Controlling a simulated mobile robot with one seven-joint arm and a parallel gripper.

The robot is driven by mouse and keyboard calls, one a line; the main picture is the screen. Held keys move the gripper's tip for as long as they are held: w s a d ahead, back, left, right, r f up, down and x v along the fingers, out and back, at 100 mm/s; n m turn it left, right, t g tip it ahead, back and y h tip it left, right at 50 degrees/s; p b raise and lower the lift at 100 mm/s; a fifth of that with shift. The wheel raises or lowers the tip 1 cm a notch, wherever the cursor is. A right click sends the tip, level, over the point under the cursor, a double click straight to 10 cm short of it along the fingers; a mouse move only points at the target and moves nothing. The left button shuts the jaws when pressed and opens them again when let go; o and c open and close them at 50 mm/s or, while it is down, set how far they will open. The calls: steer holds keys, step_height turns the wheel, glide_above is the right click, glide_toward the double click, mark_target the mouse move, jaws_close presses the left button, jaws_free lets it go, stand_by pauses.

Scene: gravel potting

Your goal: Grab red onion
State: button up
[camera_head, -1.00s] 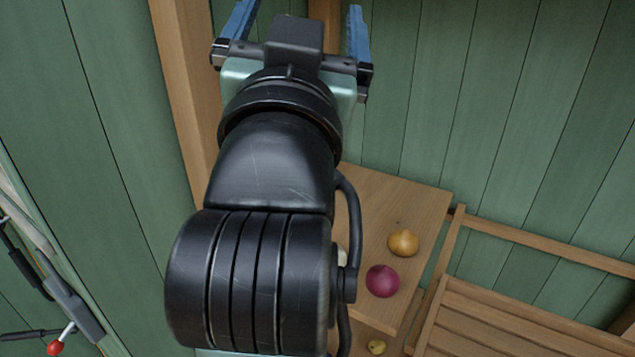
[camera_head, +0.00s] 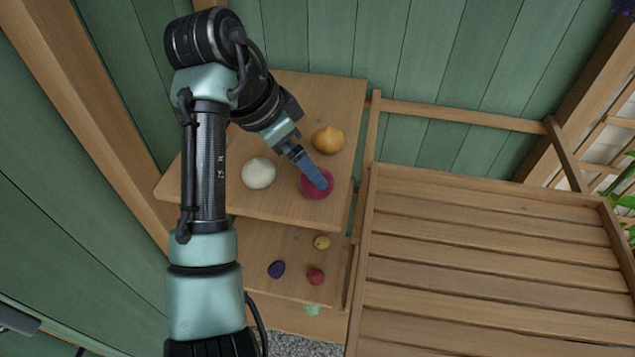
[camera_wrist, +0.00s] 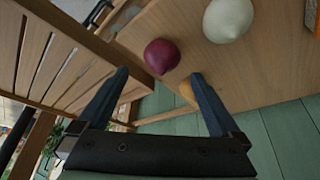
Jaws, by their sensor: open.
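The red onion (camera_head: 317,183) is round and dark magenta and rests on the upper wooden shelf, between a white onion and a yellow onion. In the wrist view the red onion (camera_wrist: 162,56) lies ahead of the fingertips, within the sideways span between them. My gripper (camera_head: 318,178) has blue fingers and reaches down over the red onion in the head view, covering part of it. The wrist view shows my gripper (camera_wrist: 158,75) open, its two fingers spread with nothing held between them. Whether a finger touches the onion cannot be told.
A white onion (camera_head: 258,173) sits left of the red onion, and a yellow onion (camera_head: 328,140) sits behind it. A lower shelf (camera_head: 250,255) holds small yellow, purple and red items. A slatted wooden bench (camera_head: 480,250) stands at right, and a green plank wall (camera_head: 420,60) is behind.

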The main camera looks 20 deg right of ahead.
steer(key=shift+p+x, duration=0.65)
steer(key=shift+x, duration=2.9)
steer(key=shift+w+a, duration=0.1)
steer(key=shift+a, duration=0.15)
steer(key=c, duration=1.4)
